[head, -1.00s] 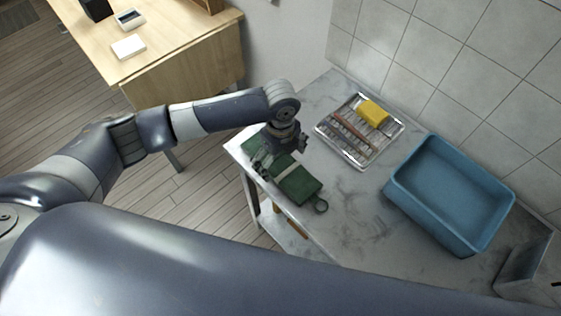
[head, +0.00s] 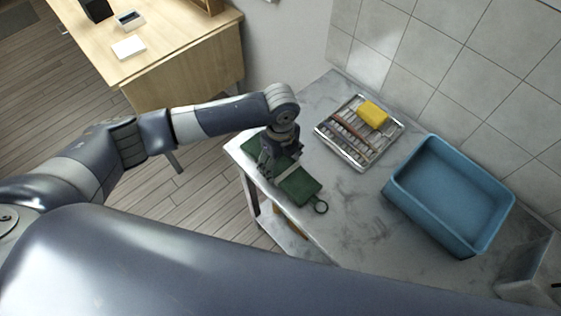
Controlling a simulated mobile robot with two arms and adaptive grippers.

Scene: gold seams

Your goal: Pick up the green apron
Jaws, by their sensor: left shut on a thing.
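The green apron (head: 301,186) is a folded dark green bundle with a pale band across it and a ring at its right end. It lies along the left edge of the marble-topped table (head: 350,215). My left gripper (head: 275,168) points down over the middle of the apron and is shut on it. The gripper and wrist hide part of the apron, and its other end shows to the left of the fingers. I cannot tell whether the apron is clear of the tabletop. My right gripper is not in view.
A metal tray (head: 322,128) with a yellow sponge (head: 373,114) and a brown stick stands near the tiled wall. A blue basin (head: 398,196) stands to the right, with a grey container (head: 524,268) beyond it. A wooden desk (head: 190,75) is at upper left.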

